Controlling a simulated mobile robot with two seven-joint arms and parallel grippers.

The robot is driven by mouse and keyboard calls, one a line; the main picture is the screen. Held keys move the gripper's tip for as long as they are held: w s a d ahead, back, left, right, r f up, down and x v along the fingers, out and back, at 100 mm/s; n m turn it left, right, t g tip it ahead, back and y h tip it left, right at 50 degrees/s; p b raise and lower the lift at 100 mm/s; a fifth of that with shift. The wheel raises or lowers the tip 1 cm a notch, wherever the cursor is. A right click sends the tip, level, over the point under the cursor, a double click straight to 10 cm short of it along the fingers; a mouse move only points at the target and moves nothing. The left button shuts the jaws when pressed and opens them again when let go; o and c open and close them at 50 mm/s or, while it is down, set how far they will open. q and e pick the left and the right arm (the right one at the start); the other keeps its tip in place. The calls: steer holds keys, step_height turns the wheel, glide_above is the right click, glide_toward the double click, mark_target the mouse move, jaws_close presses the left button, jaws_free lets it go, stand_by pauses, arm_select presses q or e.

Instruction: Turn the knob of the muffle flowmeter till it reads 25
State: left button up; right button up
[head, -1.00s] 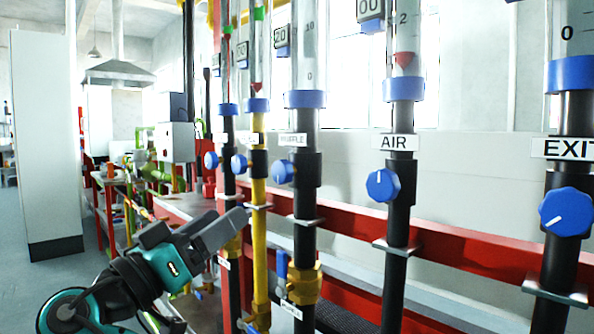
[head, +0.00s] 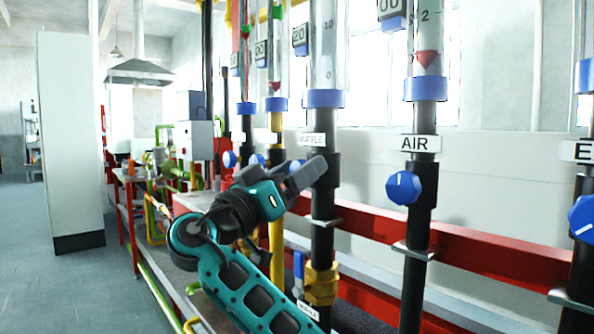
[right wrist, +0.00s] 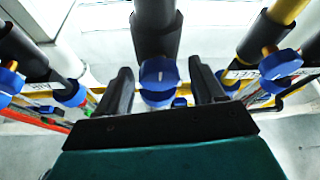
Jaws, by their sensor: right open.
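The muffle flowmeter is a clear tube (head: 325,40) with a blue collar (head: 324,98) on a black pipe, above a white MUFFLE label (head: 318,139). Its printed scale shows 0 and 10; I make out no float in the visible part. Its blue knob is hidden behind my right gripper (head: 306,173) in the head view. In the right wrist view the blue knob (right wrist: 159,73) lies between the two open fingers of my right gripper (right wrist: 160,66), with a gap on each side. My left gripper is out of view.
The AIR flowmeter's knob (head: 403,187) is to the right, another blue knob (head: 581,218) at the right edge. A yellow pipe (head: 277,235) stands just left of the muffle pipe. A red rail (head: 465,251) runs behind the pipes. A brass valve (head: 321,284) sits lower down.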

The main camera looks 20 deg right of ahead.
steer(key=shift+d, duration=0.15)
steer(key=shift+c, duration=0.3)
steer(key=c, duration=0.9)
steer(key=shift+c, duration=0.2)
steer(key=shift+n, duration=0.3)
